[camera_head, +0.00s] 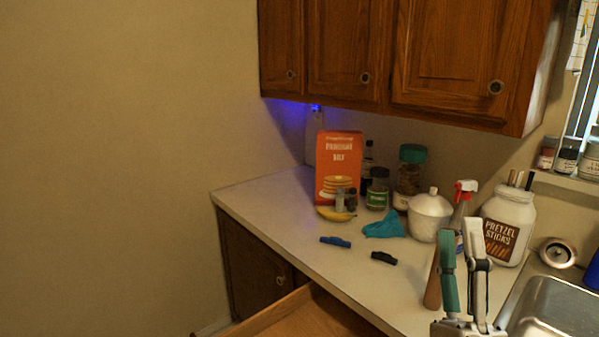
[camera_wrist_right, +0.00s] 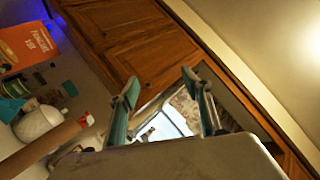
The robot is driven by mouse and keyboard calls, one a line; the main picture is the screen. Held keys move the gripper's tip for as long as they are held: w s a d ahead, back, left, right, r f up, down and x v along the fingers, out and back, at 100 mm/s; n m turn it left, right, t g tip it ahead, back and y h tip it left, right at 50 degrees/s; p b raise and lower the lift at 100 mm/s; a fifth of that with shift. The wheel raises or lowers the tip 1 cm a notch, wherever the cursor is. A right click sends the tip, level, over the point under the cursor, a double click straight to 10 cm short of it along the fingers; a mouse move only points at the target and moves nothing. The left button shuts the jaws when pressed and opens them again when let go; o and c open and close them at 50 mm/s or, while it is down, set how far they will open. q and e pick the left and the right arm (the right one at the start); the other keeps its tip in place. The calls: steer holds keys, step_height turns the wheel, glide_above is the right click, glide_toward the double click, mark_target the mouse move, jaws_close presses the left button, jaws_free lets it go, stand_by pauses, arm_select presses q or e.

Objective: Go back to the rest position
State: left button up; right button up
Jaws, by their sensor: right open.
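My right gripper (camera_head: 463,232) is raised at the lower right of the head view, in front of the counter by the sink. Its two fingers point up, stand apart and hold nothing. In the right wrist view the same gripper (camera_wrist_right: 160,81) has its fingers spread with only wall cabinets and a window behind them. My left gripper is not in the head view.
The counter (camera_head: 290,230) holds a red pancake mix box (camera_head: 339,165), a white lidded jar (camera_head: 430,214), a pretzel jar (camera_head: 508,225), a spray bottle (camera_head: 463,200) and a brown cylinder (camera_head: 432,285). A drawer (camera_head: 305,315) stands open below. The sink (camera_head: 550,305) is right.

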steer(key=w+a+f+n+g+y, duration=0.1)
steer(key=a+f+n+g+y, duration=0.4)
steer(key=f+n, duration=0.4)
steer(key=w+a+f+n+g+y, duration=0.2)
steer(key=a+f+n+g+y, duration=0.15)
steer(key=f+n+y, duration=0.6)
step_height(320, 180, down, 7)
steer(key=s+d+n+g+h, duration=0.1)
steer(key=d+n+g+h, duration=0.15)
steer(key=n+h, duration=0.3)
steer(key=s+d+f+n+g+h, duration=0.2)
steer(key=s+d+f+g+h, duration=0.2)
steer(key=s+d+f, duration=0.35)
steer(key=s+d+f+n+g+h, duration=0.2)
steer(key=s+d+f+g+h, duration=0.25)
steer(key=d+f, duration=0.5)
steer(key=a+f+m+t+y+b, duration=0.1)
steer(key=a+f+y+b, duration=0.2)
steer(key=a+f, duration=0.4)
steer(key=a+f+m+t+y+b, duration=0.2)
steer(key=a+f+y+b, duration=0.2)
steer(key=a+f, duration=0.4)
step_height(320, 180, down, 7)
steer(key=shift+r+b, duration=0.15)
steer(key=shift+b, duration=0.75)
